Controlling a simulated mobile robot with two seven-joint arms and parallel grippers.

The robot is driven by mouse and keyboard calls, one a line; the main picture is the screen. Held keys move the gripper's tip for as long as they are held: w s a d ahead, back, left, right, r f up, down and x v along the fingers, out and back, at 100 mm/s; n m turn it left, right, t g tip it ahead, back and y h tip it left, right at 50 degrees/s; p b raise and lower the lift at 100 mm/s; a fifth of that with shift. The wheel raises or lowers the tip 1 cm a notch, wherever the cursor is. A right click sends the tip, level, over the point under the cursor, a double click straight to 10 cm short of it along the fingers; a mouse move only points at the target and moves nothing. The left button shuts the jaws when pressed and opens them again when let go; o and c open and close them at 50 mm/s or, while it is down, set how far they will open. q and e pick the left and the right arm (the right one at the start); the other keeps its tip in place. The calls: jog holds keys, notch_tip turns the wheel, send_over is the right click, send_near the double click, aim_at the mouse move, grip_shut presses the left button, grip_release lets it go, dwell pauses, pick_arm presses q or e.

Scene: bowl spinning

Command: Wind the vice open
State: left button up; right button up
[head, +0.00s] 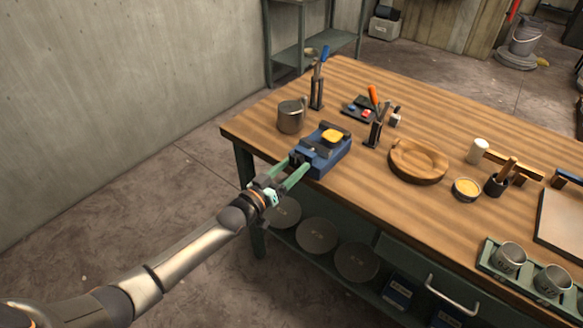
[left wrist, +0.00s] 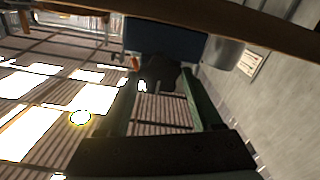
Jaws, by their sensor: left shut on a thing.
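The blue vice (head: 325,152) is fixed near the left front edge of the workbench, with a yellow thing (head: 331,135) on its top. My left gripper (head: 297,166) reaches its front end with two green fingers. In the left wrist view the fingers (left wrist: 163,92) are on either side of a dark handle (left wrist: 160,72) at the front of the blue vice body (left wrist: 165,40). The gripper is shut on this handle. The gap between the vice jaws is too small to judge. My right gripper is not in view.
The wooden workbench (head: 290,148) has a metal mug (head: 291,116) behind the vice. Tool holders, a wooden bowl (head: 418,160) and a small yellow-filled dish (head: 467,188) stand to the right. A shelf with round discs (head: 317,235) is below the bench top.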

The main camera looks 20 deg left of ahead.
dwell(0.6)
pick_arm(q)
jog(key=o, duration=1.4)
jog(key=shift+s, duration=0.1)
jog(key=v, duration=1.2)
jog(key=shift+s+a+r, duration=0.1)
jog(key=shift+s, duration=0.05)
jog(key=s+d+f+g+y, duration=0.1)
jog(key=s+d+f+g, duration=0.1)
jog(key=s+f, duration=0.3)
jog(key=s+d+f+m+g+y, duration=0.1)
jog(key=s+d+f+g, duration=0.1)
jog(key=s+f, duration=0.4)
jog(key=s+d+f+g+y, duration=0.2)
jog(key=s+f, duration=0.4)
jog(key=s, duration=0.3)
jog(key=shift+s+d+f+g, duration=0.2)
jog(key=shift+d+g, duration=0.15)
jog(key=shift+g, duration=0.55)
